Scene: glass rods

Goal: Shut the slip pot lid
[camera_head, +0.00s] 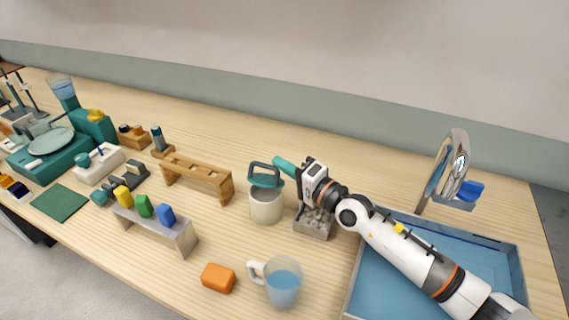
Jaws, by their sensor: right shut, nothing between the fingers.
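The slip pot (266,206) is a pale, round pot standing upright near the middle of the table. My left gripper is not in view.
A grey block with holes (314,224) stands under my right wrist. A blue tray (351,284) lies at right, below my arm. A wooden rack (197,175) stands left of the pot. A glass mug (283,284) and orange block (218,278) lie in front.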

